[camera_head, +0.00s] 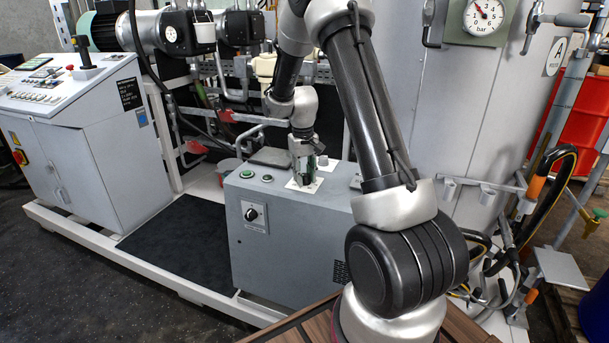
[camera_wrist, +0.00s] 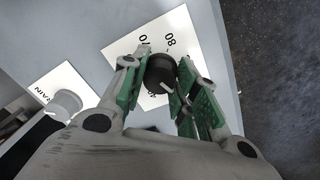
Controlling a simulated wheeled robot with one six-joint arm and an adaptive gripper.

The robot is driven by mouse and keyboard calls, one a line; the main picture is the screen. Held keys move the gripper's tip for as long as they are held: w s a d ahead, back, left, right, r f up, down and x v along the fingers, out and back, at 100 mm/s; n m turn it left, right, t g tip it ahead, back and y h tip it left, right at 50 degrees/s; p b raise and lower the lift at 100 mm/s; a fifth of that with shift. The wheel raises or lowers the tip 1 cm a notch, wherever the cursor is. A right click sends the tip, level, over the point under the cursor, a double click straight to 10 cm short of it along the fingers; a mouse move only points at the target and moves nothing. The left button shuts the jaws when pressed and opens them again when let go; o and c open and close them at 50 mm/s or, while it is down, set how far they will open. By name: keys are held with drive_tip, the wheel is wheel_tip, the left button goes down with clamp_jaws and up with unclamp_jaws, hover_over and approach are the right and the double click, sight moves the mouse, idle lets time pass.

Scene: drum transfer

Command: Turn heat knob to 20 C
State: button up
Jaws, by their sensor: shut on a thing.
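The heat knob (camera_wrist: 159,68) is black and round with a white pointer line. It sits on a white scale plate (camera_wrist: 122,47) with black figures, one of which reads 80. The pointer faces the lower right of the wrist view; the figure there is hidden. My gripper (camera_wrist: 163,75) has its green-padded fingers on either side of the knob and is shut on it.
A pale knob (camera_wrist: 66,103) on a white plate lettered "AIN" stands left of my gripper in the wrist view. Two buttons (camera_head: 257,176) are on the cabinet's top left, and a black rotary switch (camera_head: 251,214) is on its front. A tall tank (camera_head: 478,110) stands behind right.

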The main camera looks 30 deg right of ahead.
sight(304, 175)
drive_tip(key=n, duration=0.4)
drive_tip(key=shift+n, duration=0.3)
idle(0.4)
drive_tip(key=o, duration=1)
drive_tip(key=r, duration=1.2)
drive_tip(key=shift+a, duration=0.2)
